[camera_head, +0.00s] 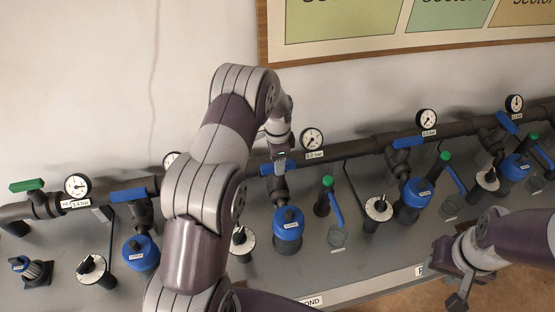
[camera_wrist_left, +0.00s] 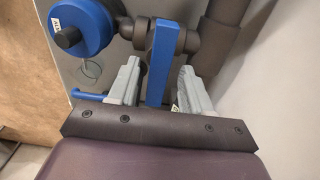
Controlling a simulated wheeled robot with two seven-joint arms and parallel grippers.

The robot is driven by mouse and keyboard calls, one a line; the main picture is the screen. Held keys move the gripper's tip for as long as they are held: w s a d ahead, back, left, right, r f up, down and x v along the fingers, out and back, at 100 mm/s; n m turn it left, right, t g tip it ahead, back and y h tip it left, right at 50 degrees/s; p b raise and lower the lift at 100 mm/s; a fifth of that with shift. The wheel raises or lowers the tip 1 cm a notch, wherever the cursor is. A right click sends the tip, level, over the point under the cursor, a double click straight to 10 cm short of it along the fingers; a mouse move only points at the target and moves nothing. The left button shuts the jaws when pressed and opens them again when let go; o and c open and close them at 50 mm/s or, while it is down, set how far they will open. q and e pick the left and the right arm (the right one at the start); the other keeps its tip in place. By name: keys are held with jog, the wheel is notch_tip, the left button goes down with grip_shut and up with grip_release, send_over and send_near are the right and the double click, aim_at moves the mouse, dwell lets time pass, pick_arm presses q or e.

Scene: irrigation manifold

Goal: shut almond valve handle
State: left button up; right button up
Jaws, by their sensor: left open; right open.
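The blue valve handle (camera_head: 268,169) above the partly hidden label ending in "OND" (camera_head: 312,301) sits on a branch just under the main pipe. My left gripper (camera_head: 279,155) is at this handle, reaching down from above. In the left wrist view the blue handle (camera_wrist_left: 163,62) stands between the two grey fingers of my left gripper (camera_wrist_left: 159,72). The fingers are open, with gaps visible on both sides of the handle. My right gripper (camera_head: 458,284) is open and empty at the lower right, in front of the bench edge.
Similar blue handles stand to the left (camera_head: 128,195) and right (camera_head: 407,142). A blue-capped filter (camera_head: 287,224), a dial (camera_head: 378,208) and a green-topped lever valve (camera_head: 327,183) are close by. A gauge (camera_head: 312,138) rises beside my left gripper. My left arm hides part of the bench.

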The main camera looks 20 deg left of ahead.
pick_arm(q)
jog(key=shift+r, duration=0.2)
notch_tip(320, 180, up, 12)
jog(key=shift+r+b, duration=0.2)
jog(key=shift+b, duration=0.15)
notch_tip(320, 180, up, 3)
jog(key=p, duration=0.3)
jog(key=shift+s, duration=0.1)
jog(key=shift+f, duration=0.1)
